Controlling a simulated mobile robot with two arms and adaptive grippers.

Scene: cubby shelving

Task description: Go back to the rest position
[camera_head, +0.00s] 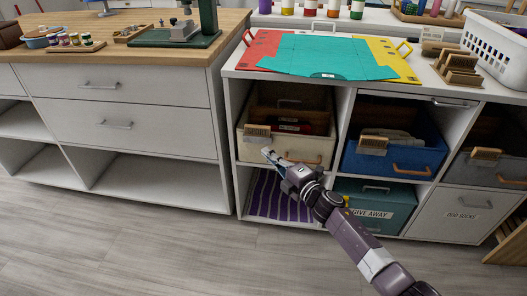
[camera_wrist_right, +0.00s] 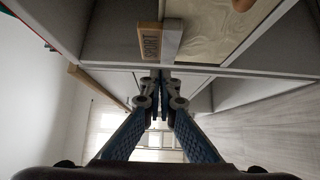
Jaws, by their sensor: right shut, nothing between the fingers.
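My right gripper (camera_head: 268,153) is in front of the cubby shelving, close to the cream bin (camera_head: 285,149) in the upper left cubby. In the right wrist view its two blue fingers (camera_wrist_right: 160,82) meet at their tips, with nothing held between them. The tips show just below a small wooden label block (camera_wrist_right: 150,42) on the bin's front. I cannot tell whether the gripper touches the shelf or bin. My left gripper is not in view.
A blue bin (camera_head: 400,158) and a grey bin (camera_head: 478,170) sit in cubbies to the right. A teal "GIVE AWAY" box (camera_head: 365,193) is below. Drawers (camera_head: 110,125) stand at left. A teal folding board (camera_head: 325,55) lies on top. The grey floor (camera_head: 150,250) in front is clear.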

